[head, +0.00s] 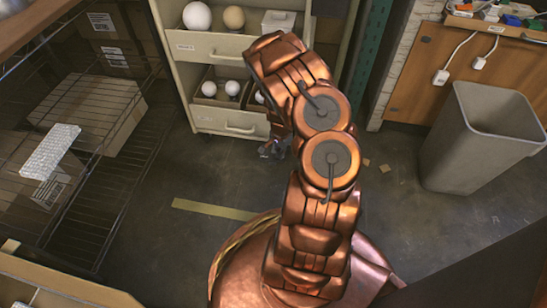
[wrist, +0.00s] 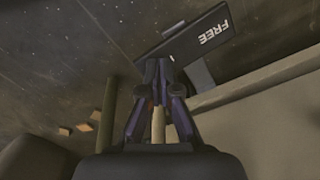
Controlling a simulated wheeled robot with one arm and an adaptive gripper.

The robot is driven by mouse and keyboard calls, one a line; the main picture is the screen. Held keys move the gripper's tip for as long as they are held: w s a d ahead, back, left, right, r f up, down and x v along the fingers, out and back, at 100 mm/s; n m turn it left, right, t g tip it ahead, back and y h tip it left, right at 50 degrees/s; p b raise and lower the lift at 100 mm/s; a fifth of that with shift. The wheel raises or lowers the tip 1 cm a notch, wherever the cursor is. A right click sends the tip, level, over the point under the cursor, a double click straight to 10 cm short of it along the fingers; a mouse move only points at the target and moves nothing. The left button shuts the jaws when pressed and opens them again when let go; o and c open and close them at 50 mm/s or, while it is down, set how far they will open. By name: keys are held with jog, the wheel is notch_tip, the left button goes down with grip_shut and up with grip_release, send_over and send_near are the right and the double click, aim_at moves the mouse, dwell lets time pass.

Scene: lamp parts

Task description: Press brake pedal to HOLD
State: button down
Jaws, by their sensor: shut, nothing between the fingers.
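The brake pedal (wrist: 185,35) is a dark flat plate with the white word FREE on it, in the upper middle of the wrist view. A grey bracket (wrist: 200,75) shows beneath it. My gripper (wrist: 158,64) is shut and empty, its fingertips at the pedal's left end in the picture; I cannot tell whether they touch it. In the head view my gripper (head: 274,149) is low beside the front of the beige drawer cart (head: 215,48), partly hidden by my arm. I cannot make out the pedal in the head view.
White and beige balls lie in the cart's drawers. A wire rack (head: 100,150) with boxes stands at the left. A grey bin (head: 480,145) stands at the right by a wooden panel (head: 430,60). The floor between is mostly clear, with a yellow strip (head: 212,209).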

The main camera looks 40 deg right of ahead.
jog(key=shift+f, duration=0.45)
jog(key=shift+r, duration=0.1)
jog(key=shift+r+p, duration=1.55)
jog(key=shift+r, duration=1.9)
